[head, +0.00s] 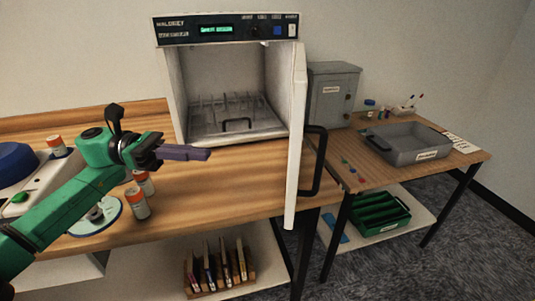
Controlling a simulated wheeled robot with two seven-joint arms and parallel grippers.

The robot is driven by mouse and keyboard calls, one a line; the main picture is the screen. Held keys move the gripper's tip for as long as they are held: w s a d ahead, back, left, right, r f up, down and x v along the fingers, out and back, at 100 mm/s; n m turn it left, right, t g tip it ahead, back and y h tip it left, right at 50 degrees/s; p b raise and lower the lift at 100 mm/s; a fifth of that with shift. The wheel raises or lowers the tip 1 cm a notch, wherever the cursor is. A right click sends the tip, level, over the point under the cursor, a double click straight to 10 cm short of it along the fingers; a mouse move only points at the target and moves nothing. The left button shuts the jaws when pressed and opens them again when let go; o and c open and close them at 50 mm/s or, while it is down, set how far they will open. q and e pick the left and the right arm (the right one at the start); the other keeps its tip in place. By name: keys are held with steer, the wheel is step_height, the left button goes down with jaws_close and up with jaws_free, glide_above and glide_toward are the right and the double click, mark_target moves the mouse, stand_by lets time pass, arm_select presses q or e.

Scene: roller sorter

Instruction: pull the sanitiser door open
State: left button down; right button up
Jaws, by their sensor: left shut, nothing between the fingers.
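The sanitiser (173,80) stands at the back of the wooden table with its control panel and green display on top. Its white door (296,150) stands swung out towards me on the right side, seen nearly edge-on. The black door handle (321,162) is on the door's right face. The open chamber shows a rack with a small dark handle (236,124). My left gripper (208,154) is shut and empty, in front of the chamber's lower left and apart from the door. My right gripper is not in view.
Orange-and-white jars (137,203) stand beside my left arm. A white device with a blue top (15,165) is at far left. A grey cabinet (333,95) and grey tray (415,152) are on the right table. Shelves below hold a slotted rack (218,270) and green bin (378,213).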

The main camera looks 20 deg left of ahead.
arm_select(q)
steer(key=w+d+p, duration=0.1)
steer(key=d+p, duration=0.5)
steer(key=d, duration=0.8)
steer(key=shift+w+r, duration=0.15)
steer(key=shift+r, duration=0.1)
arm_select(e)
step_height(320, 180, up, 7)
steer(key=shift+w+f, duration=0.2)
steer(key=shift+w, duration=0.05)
arm_select(q)
steer(key=shift+d, duration=0.1)
